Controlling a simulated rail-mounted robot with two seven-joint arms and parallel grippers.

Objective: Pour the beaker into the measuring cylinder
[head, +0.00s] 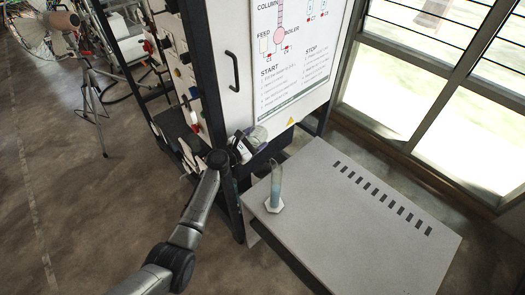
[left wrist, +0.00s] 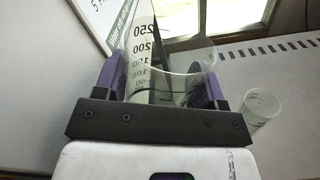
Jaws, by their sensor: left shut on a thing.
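A clear glass beaker (head: 258,136) with black graduation marks is held in my left gripper (head: 243,148). In the left wrist view the beaker (left wrist: 168,70) sits between the two purple fingers (left wrist: 165,85), which are shut on its sides. The beaker looks tilted in the head view; I cannot tell how much liquid is in it. The measuring cylinder (head: 276,183) stands upright on the grey bench top, with bluish liquid in it and a white foot. It is below and to the right of the beaker, apart from it. It also shows in the left wrist view (left wrist: 262,106). My right gripper is out of view.
The grey bench (head: 350,235) has a row of dark slots and is otherwise clear. Behind the gripper stands a dark-framed rig with a white panel (head: 232,60) and a instruction board (head: 298,50). A tripod (head: 92,95) stands far left. Windows are at the right.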

